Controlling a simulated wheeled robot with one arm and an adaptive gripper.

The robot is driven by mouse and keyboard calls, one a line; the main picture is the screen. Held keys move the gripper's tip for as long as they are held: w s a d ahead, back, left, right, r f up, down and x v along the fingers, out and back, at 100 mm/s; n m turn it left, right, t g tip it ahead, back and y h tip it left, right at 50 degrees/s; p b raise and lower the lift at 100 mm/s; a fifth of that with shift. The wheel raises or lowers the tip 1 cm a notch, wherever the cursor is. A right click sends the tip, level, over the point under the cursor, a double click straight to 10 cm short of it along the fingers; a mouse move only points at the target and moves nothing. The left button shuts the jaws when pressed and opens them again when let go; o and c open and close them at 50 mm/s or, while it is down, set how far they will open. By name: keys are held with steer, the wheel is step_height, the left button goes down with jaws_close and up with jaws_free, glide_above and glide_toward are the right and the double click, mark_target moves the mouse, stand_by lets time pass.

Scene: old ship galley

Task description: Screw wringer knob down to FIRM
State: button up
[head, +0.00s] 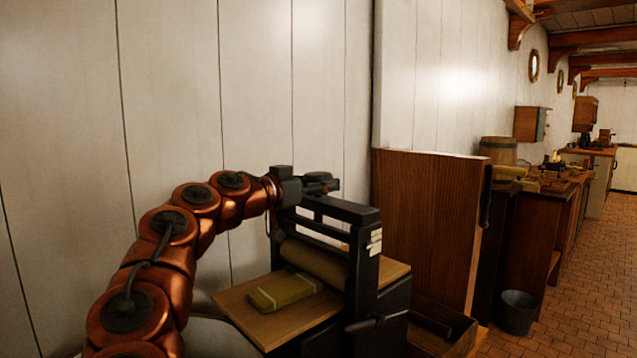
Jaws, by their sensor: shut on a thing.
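The wringer (352,210) is a black-framed press at the lower middle, with a pale roller (315,261) under its top bar. Several small white tags (376,242) are stacked on its right post; I cannot read their marks. My gripper (323,183) is just above the top bar, with my copper arm reaching in from the lower left. It is shut on the wringer knob, which the fingers hide almost wholly. The knob's height and turn cannot be told.
A folded yellowish cloth (284,291) lies on the wringer's wooden board (235,300). A crank handle (375,323) sticks out at the front right. A tall wooden panel (425,225) stands close on the right, and a pale plank wall is behind. A bucket (518,312) stands on the tiled floor.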

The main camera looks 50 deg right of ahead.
steer(key=shift+w+r+m+g, duration=0.1)
steer(key=shift+m+g, duration=0.4)
steer(key=shift+g, duration=0.3)
steer(key=shift+m+g+p, duration=0.4)
steer(key=shift+g+p, duration=0.05)
steer(key=shift+g, duration=0.15)
steer(key=o, duration=1.2)
steer(key=shift+c, duration=0.2)
steer(key=shift+a, duration=0.1)
steer(key=v, duration=1.1)
steer(key=shift+a, duration=0.4)
steer(key=shift+w+r, duration=0.1)
steer(key=shift+r, duration=0.05)
